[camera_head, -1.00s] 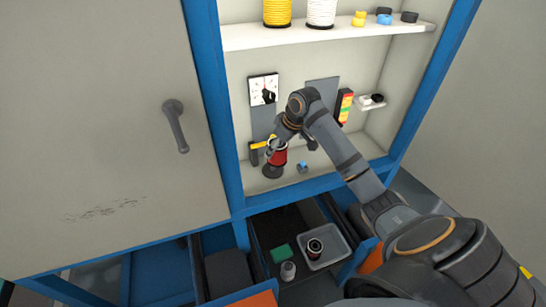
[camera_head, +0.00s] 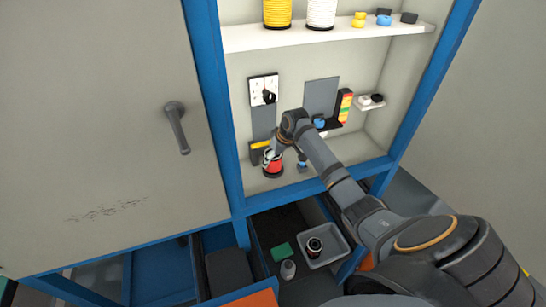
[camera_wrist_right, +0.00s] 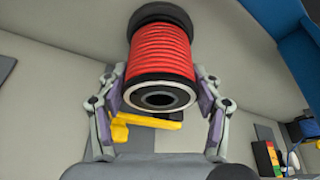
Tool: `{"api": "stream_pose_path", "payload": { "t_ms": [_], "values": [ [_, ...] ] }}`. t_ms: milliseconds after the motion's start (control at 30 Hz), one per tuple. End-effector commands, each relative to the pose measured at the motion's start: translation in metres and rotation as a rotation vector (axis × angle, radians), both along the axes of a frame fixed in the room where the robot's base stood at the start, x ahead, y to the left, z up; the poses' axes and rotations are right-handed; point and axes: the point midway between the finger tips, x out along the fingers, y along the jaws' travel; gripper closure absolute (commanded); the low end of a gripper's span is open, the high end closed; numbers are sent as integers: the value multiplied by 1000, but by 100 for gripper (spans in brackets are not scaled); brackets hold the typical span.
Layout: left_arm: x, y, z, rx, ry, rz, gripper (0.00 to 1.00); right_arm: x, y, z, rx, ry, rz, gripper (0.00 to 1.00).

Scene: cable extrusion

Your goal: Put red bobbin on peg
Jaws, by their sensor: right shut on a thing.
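The red bobbin (camera_head: 272,165), a spool of red cord with black flanges, is low in the cabinet at its left side. In the right wrist view the bobbin (camera_wrist_right: 160,48) fills the upper middle, its ringed, hollow end facing the camera. My right gripper (camera_head: 274,152) is shut on it, one finger on each side in the wrist view. A yellow bar (camera_head: 257,145) is just above and left of the bobbin, and shows behind its near end in the wrist view (camera_wrist_right: 150,120). I cannot make out a peg for certain. My left gripper is not in view.
A shelf (camera_head: 300,36) above holds yellow and white spools. A dial panel (camera_head: 264,90) and a red-yellow-green stack (camera_head: 344,105) are on the back wall. A small blue piece (camera_head: 302,165) is right of the bobbin. Below, an open drawer holds a grey bin (camera_head: 340,245).

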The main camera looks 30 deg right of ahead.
Motion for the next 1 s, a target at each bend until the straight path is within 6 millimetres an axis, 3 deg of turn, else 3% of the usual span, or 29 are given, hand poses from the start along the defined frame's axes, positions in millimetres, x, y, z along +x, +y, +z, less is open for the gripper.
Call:
{"api": "stream_pose_path", "payload": {
  "t_ms": [67, 100, 267, 667, 1000],
  "values": [
    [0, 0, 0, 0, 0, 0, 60, 0, 0, -2, 0, 0, 0, 70],
    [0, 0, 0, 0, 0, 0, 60, 0, 0, -3, 0, 0, -1, 32],
    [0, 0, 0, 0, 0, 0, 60, 0, 0, -3, 0, 0, -1, 12],
    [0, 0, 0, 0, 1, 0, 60, -1, -1, 4, -1, -1, -1, 12],
    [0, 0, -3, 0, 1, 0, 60, -29, -11, 75, -4, -3, -1, 12]
  ]
}}
